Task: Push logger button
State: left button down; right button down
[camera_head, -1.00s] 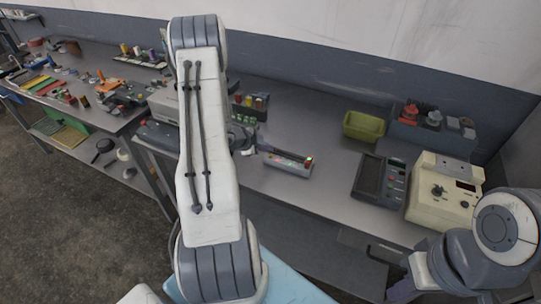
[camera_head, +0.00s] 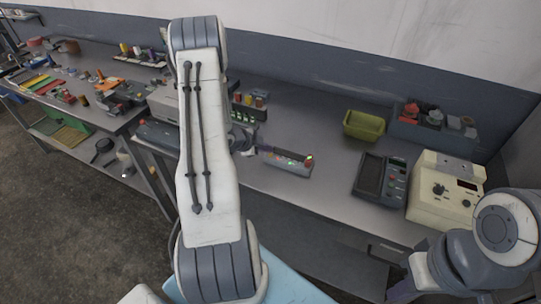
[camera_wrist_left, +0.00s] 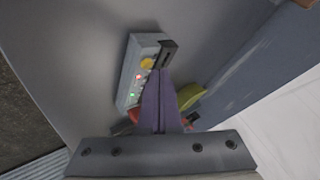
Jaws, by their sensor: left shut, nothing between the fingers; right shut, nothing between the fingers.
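The logger, a small grey box (camera_head: 290,163) with coloured lights, lies on the workbench right of my left arm. In the left wrist view the logger (camera_wrist_left: 132,78) shows a yellow button (camera_wrist_left: 147,63), a red light and green lights. My left gripper (camera_wrist_left: 166,55) is shut and empty, its dark fingertips over the edge of the box close beside the yellow button. I cannot tell whether they touch it. In the head view the left gripper (camera_head: 265,149) is partly hidden by its arm. My right gripper (camera_head: 400,290) shows only partly at the lower right, shut and empty.
A grey holder with red-topped items (camera_head: 432,127) stands behind. The bench top between logger and meter is clear.

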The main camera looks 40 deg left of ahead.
pick_arm(q)
jog(key=shift+f+b, duration=0.4)
jog(key=shift+f, duration=0.1)
dwell(0.6)
jog(key=shift+r, duration=0.1)
jog(key=shift+r+p, duration=0.85)
notch_tip(320, 180, up, 6)
jog(key=p, duration=0.5)
dwell(0.3)
